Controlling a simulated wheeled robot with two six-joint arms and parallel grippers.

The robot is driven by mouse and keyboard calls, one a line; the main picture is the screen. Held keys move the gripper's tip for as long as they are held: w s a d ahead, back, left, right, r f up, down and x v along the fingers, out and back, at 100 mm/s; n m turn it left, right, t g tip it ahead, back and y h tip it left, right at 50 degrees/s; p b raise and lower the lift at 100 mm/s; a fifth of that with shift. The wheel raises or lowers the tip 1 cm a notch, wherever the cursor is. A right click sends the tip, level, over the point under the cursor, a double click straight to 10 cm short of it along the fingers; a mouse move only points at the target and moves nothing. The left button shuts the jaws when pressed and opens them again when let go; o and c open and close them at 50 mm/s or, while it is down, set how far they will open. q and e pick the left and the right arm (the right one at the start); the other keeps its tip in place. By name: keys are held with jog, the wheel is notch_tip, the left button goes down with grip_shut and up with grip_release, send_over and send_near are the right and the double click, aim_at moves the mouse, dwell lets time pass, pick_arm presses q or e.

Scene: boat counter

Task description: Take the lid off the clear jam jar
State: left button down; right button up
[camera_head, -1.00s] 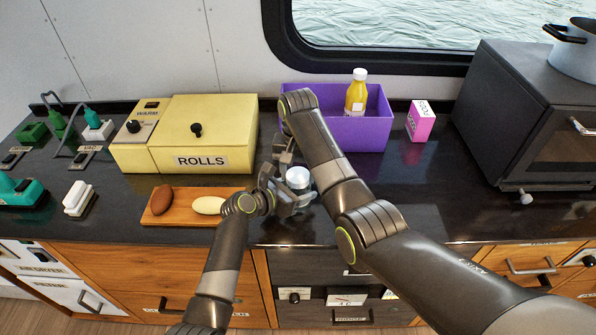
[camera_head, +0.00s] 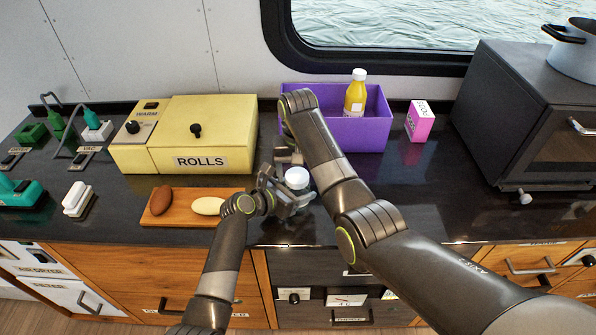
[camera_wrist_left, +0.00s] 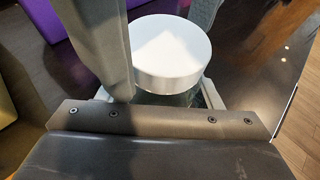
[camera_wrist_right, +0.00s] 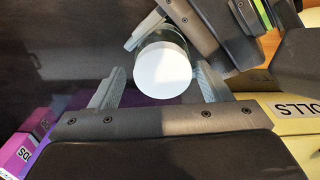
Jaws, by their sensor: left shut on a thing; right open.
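The jam jar has a round white lid (camera_head: 297,177) and stands out near the counter's front middle. Its clear body (camera_wrist_left: 180,98) shows only as a sliver below the lid in the left wrist view. My left gripper (camera_head: 290,197) is shut on the jar body, under the lid. My right gripper (camera_wrist_right: 158,88) is open, with its fingers on either side of the lid in the right wrist view. In the head view my right arm hides most of that gripper. Whether its fingers touch the lid I cannot tell.
A purple bin (camera_head: 375,130) with a yellow bottle (camera_head: 356,95) stands behind. A pink box (camera_head: 420,121) and a dark oven (camera_head: 500,120) stand right. Counter right of the jar is clear.

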jog(key=shift+s+a+r, duration=0.1)
jog(key=shift+a+r, duration=0.05)
jog(key=shift+r, duration=2.15)
pick_arm(q)
jog(key=shift+c, duration=1.6)
grip_release()
